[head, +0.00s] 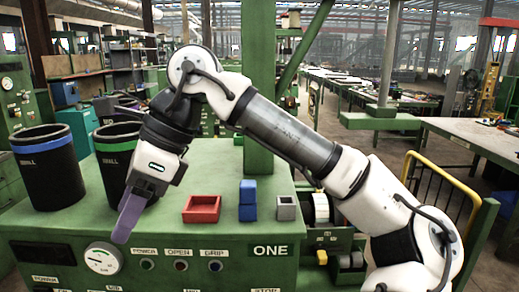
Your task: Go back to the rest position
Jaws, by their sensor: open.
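My gripper (133,212) hangs at the left over the front edge of the green machine top (230,164), in front of a black bin. Its purple finger points down and no object shows at its tip. The black bin with a green band (115,165), marked SMALL, stands behind my gripper and is partly covered by it. A second black bin with a blue band (47,170) stands to its left. A red tray (201,209) lies on the top to the right of my gripper.
A green post (258,90) rises behind the blocks. The front panel carries a dial (103,258) and buttons below the top. A lower shelf with a white roll (320,208) and small parts lies to the right. A yellow rail (440,190) stands farther right.

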